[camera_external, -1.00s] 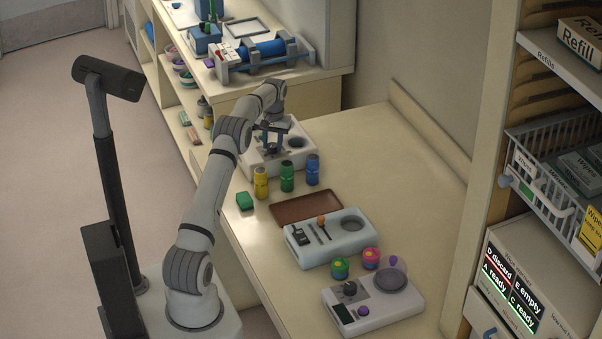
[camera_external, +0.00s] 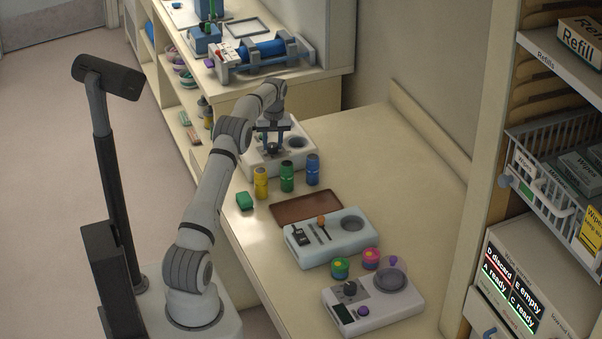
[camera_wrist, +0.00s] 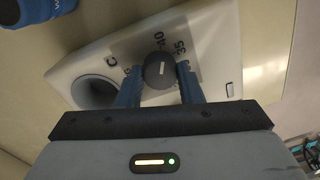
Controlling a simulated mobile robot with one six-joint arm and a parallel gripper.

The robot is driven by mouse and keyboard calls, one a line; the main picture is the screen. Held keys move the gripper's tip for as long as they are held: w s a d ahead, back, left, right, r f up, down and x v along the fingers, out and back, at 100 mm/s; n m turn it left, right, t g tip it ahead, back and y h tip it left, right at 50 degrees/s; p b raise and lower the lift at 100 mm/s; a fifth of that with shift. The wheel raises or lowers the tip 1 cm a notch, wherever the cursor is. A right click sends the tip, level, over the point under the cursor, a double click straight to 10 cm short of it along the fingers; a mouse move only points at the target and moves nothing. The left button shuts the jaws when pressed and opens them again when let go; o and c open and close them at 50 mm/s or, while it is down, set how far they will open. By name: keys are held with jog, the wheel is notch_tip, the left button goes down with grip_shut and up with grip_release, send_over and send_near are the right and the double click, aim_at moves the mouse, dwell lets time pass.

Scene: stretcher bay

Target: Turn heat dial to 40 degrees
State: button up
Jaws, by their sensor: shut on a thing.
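The white warmer unit (camera_external: 262,160) stands on the bench at the far end, under my gripper (camera_external: 272,146). In the wrist view, its dark round heat dial (camera_wrist: 158,72) sits between the two blue fingers of my gripper (camera_wrist: 160,88), which is shut on it. A short white mark on the dial points up in the picture, roughly toward the printed "40" (camera_wrist: 160,40). A "35" (camera_wrist: 180,47) is printed to its right. A label on the left is partly hidden by a finger. The unit's round well (camera_wrist: 94,92) is left of the dial.
A yellow bottle (camera_external: 261,183), a green bottle (camera_external: 287,178) and a blue bottle (camera_external: 312,170) stand close in front of the unit. A brown tray (camera_external: 300,207) and two more white devices lie nearer. The bench's right side is clear.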

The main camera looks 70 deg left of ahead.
aim_at(274, 145)
jog(key=o, duration=1)
jog(key=shift+r, duration=0.1)
jog(key=r, duration=0.3)
jog(key=r+b, duration=0.1)
jog(key=r, duration=0.3)
jog(key=shift+w+r, duration=0.2)
jog(key=shift+r, duration=0.1)
